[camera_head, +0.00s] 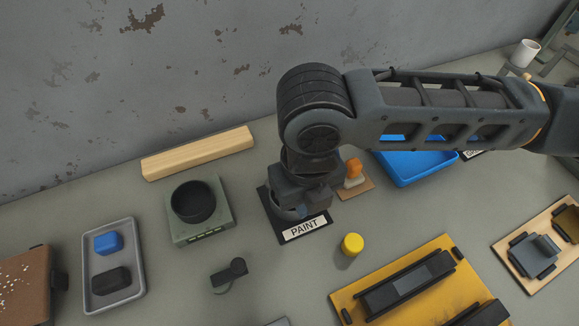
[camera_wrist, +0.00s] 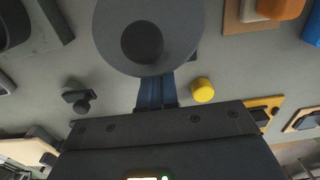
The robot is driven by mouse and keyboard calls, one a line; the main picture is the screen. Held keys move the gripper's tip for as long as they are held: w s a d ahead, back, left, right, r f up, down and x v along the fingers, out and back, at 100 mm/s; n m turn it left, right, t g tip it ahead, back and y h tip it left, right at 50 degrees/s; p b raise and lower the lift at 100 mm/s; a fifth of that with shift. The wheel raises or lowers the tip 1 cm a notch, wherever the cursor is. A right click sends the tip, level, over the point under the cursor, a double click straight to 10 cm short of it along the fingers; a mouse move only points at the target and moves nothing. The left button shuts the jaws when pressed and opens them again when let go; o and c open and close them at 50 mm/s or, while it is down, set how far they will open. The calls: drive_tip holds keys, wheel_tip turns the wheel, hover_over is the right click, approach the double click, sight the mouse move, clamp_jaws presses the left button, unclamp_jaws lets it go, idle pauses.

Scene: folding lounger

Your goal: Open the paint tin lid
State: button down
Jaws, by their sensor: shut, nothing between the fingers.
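The paint tin (camera_head: 287,212) stands on a black mat labelled PAINT (camera_head: 304,231). My arm and gripper hide most of it in the head view. In the wrist view a round grey top (camera_wrist: 115,45) with a dark round patch in its middle fills the upper centre. I cannot tell whether that patch is a knob, a recess or a shadow. My gripper (camera_wrist: 156,82) is shut and empty, its fingers pointing at the near edge of the round top. It also shows over the tin in the head view (camera_head: 306,212). Whether the fingers touch the tin is not clear.
A yellow-capped cylinder (camera_head: 352,244) stands right of the mat, and a small black piece (camera_head: 230,273) lies front left. A green block with a black round well (camera_head: 203,233) is to the left. A blue tray (camera_head: 425,170) and an orange-topped item (camera_head: 353,172) stand behind right.

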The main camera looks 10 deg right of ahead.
drive_tip(key=shift+w+a+p, duration=0.25)
drive_tip(key=shift+w+p, duration=0.35)
drive_tip(key=shift+w, duration=0.65)
drive_tip(key=shift+w+a+p, duration=0.25)
drive_tip(key=shift+w+p, duration=0.4)
drive_tip(key=shift+w, duration=0.6)
drive_tip(key=shift+w+a+p, duration=0.25)
drive_tip(key=shift+w+p, duration=0.35)
drive_tip(key=shift+w, duration=0.65)
drive_tip(key=shift+w+r, duration=0.1)
drive_tip(key=shift+w, duration=0.6)
drive_tip(key=shift+s+d+p, duration=0.15)
drive_tip(key=shift+s+p, duration=0.15)
drive_tip(key=shift+s, duration=1.1)
drive_tip(key=shift+s+r, duration=0.15)
drive_tip(key=shift+r, duration=3.25)
